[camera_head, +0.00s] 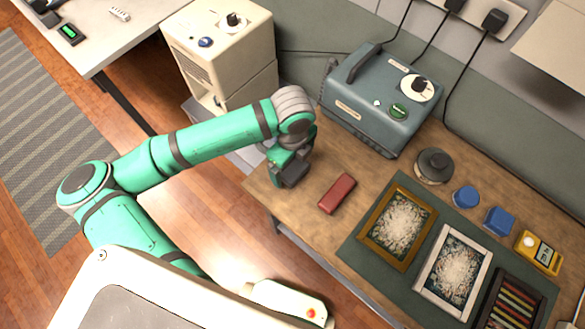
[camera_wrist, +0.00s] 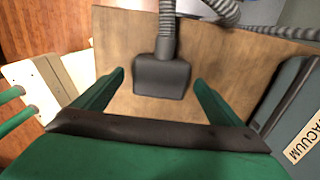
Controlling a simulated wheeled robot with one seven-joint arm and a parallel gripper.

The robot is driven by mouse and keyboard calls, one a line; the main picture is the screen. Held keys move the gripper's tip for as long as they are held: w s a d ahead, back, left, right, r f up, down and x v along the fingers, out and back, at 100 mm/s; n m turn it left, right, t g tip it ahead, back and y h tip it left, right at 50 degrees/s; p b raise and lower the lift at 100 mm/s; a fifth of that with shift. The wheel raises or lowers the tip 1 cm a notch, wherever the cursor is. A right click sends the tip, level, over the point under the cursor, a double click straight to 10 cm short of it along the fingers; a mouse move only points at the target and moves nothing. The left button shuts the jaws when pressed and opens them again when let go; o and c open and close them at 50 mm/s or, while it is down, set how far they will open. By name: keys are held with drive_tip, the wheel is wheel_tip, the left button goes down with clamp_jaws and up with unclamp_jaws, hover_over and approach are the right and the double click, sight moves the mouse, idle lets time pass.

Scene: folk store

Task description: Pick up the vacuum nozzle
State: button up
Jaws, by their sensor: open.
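The vacuum nozzle (camera_wrist: 162,77), a dark grey flat head on a ribbed grey hose (camera_wrist: 168,25), lies on the wooden table near its edge in the wrist view. My gripper (camera_wrist: 160,80) is open. Its two green fingers show to the left and right of the nozzle, with a gap on each side. In the head view my gripper (camera_head: 284,176) is low at the table's left corner, pointing down, and largely hides the nozzle. The blue-grey vacuum unit (camera_head: 350,108) stands behind; its labelled side shows at the right of the wrist view (camera_wrist: 290,120).
A red case (camera_head: 337,194) lies just right of my gripper. Framed pictures (camera_head: 376,247) lie on a dark mat farther right, near a round grey object (camera_head: 433,167) and blue items (camera_head: 466,196). A beige machine (camera_head: 215,50) stands left of the vacuum unit.

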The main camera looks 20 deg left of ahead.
drive_tip(key=shift+f, duration=1.2)
drive_tip(key=c, duration=1.3)
drive_tip(key=shift+r, duration=0.1)
